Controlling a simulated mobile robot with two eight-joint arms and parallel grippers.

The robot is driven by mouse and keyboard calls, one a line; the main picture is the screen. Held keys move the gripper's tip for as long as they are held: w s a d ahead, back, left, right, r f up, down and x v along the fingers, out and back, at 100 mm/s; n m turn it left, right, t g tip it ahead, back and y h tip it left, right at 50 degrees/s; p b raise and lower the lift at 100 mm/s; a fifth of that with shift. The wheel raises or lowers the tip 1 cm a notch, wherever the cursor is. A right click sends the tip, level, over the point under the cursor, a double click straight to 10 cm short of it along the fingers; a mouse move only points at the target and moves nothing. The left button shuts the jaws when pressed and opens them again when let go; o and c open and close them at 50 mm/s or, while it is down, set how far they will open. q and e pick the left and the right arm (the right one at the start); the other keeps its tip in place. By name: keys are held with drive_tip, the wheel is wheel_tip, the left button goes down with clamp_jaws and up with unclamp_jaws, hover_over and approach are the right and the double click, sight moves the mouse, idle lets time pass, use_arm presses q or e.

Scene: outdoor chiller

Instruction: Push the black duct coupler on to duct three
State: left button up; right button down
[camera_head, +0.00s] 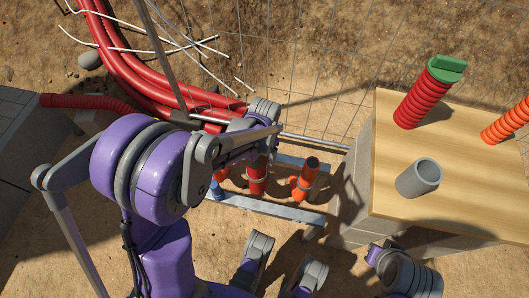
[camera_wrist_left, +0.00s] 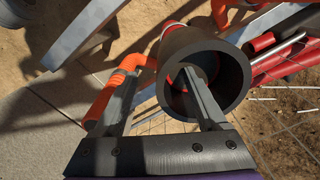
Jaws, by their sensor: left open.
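A wide black coupler (camera_wrist_left: 228,58) shows large in the left wrist view, its open round mouth facing the camera. Something red shows inside it, too shaded to make out. My left gripper (camera_wrist_left: 158,70) is open: one finger reaches into the coupler's mouth and the other is outside it on the left. Whether either finger touches the wall I cannot tell. In the head view my left wrist hides the fingertips. A red duct (camera_head: 257,183) and an orange duct (camera_head: 303,186) stand below it; the orange one also shows in the wrist view (camera_wrist_left: 112,88). I see no duct numbers.
A metal rail (camera_head: 265,208), wire mesh and thick red pipes (camera_head: 135,68) surround the upright ducts.

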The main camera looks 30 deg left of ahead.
use_arm(q)
wheel_tip(320, 180, up, 7)
drive_tip(key=p, duration=0.4)
drive_tip(key=shift+r+p, duration=0.1)
drive_tip(key=shift+p, duration=0.2)
wheel_tip(320, 180, up, 11)
drive_tip(key=p, duration=0.2)
drive_tip(key=shift+f, duration=0.2)
